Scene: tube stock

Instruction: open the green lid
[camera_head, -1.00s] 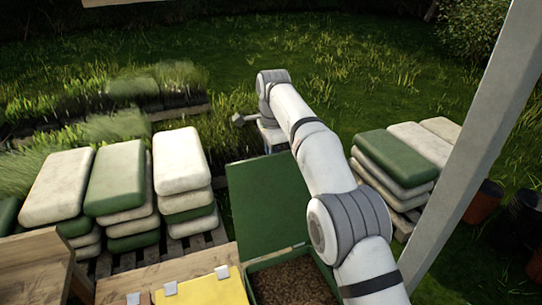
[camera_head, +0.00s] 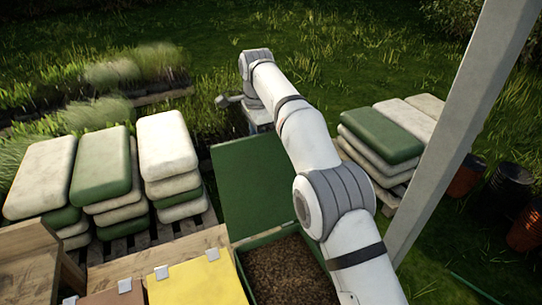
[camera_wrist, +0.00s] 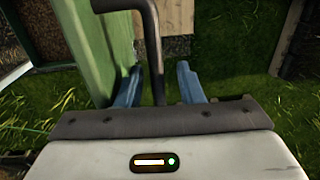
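The green lid (camera_head: 245,180) stands swung open behind a green-rimmed bin, and brown crumbly material (camera_head: 288,272) shows inside the bin. In the wrist view the lid's green panel (camera_wrist: 103,45) is on the left, seen nearly edge-on. A dark bar handle (camera_wrist: 146,22) comes down between the two blue fingers of my gripper (camera_wrist: 159,70). The fingers are apart, with a visible gap on each side of the bar, so my gripper is open around it. In the head view my arm reaches past the lid, and the fingers cannot be made out there.
A yellow lid (camera_head: 197,284) and a brown lid (camera_head: 115,296) lie left of the bin. Stacked sacks (camera_head: 100,168) stand on a pallet at the left, more sacks (camera_head: 381,134) at the right. A grey post (camera_head: 460,125) rises at the right. Grass lies behind.

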